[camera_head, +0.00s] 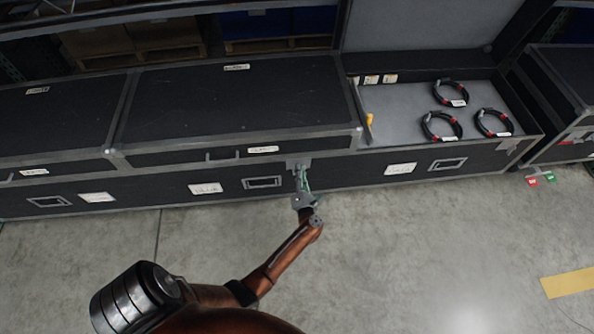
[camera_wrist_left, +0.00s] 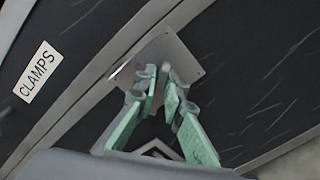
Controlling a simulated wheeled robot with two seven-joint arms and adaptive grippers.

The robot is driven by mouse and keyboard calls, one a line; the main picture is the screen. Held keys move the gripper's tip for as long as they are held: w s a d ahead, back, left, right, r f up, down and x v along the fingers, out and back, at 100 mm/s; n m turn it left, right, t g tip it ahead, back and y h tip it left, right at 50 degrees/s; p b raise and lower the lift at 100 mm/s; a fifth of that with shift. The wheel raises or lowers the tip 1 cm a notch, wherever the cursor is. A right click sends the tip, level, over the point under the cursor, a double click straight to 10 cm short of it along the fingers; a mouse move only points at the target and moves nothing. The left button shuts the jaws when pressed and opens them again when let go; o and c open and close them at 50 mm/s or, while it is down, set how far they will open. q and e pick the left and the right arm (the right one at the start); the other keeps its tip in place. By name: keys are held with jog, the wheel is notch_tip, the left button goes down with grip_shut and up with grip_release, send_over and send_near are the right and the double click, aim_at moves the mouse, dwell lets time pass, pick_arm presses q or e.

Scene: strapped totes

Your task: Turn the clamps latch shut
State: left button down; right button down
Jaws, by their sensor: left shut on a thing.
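The clamps latch is a small grey metal plate (camera_head: 298,162) on the front of the long black case, near the seam below the middle lid. In the left wrist view the plate (camera_wrist_left: 185,60) lies straight ahead, beside a white label reading CLAMPS (camera_wrist_left: 38,72). My left gripper (camera_head: 303,184) reaches up to the latch, and its green fingers (camera_wrist_left: 161,92) are closed on the latch's turning part in front of the plate. The fingers hide most of that part, so its angle cannot be read. My right gripper is in neither view.
The middle lid (camera_head: 235,95) is down. To the right, an open compartment (camera_head: 400,105) holds several coiled black cables (camera_head: 441,125), with a yellow piece (camera_head: 369,121) at its left edge. Another black case (camera_head: 563,90) stands far right.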

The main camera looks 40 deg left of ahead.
pick_arm(q)
jog(key=m+p, duration=0.1)
jog(key=m, duration=0.3)
jog(key=shift+p, duration=0.35)
jog(key=shift+f+m, duration=0.1)
jog(key=shift+m, duration=0.6)
jog(key=shift+f+m+p, duration=0.1)
jog(key=shift+m+p, duration=0.25)
jog(key=shift+m, duration=0.35)
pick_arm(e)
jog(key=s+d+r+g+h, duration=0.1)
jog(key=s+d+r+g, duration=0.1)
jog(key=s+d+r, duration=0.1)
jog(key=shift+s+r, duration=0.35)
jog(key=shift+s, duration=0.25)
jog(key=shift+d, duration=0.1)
pick_arm(q)
jog(key=c, duration=2.1)
grip_release()
